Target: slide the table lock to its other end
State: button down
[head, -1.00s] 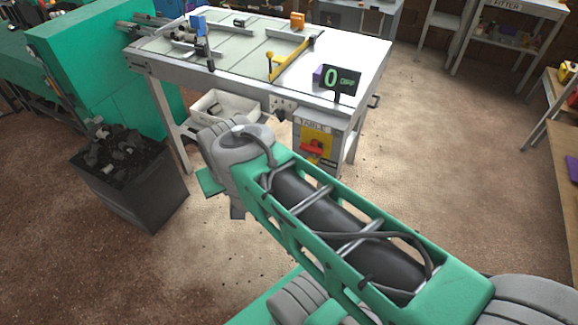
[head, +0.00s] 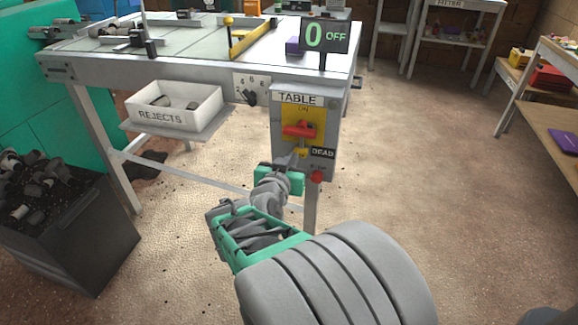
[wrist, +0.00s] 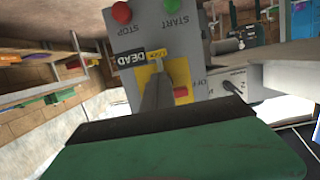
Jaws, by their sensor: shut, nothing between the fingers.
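The table's grey control box (head: 288,98) hangs under the table's front, labelled TABLE. It has a yellow plate with a red rotary handle (head: 299,130). The table lock, a small yellow tab (head: 301,152), sits below the handle beside a black DEAD sign (head: 322,153). In the wrist view the lock (wrist: 156,54) reads LOCK beside the DEAD sign (wrist: 131,57). My gripper (head: 296,160) is shut and empty, its fingertips right at the lock. In the wrist view the fingers (wrist: 156,75) reach it; I cannot tell whether they touch. They hide part of the yellow plate.
A red stop button (head: 317,176) sits low on the box. A numbered dial (head: 249,97) is left of it. A white REJECTS bin (head: 175,107) rests on a shelf under the table. A display reading 0 OFF (head: 324,36) stands above. The floor to the right is clear.

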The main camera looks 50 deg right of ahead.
aim_at(300, 146)
jog(key=b+x, duration=0.1)
jog(key=x, duration=0.5)
jog(key=shift+w+d+f, duration=0.15)
jog(key=shift+d, duration=0.15)
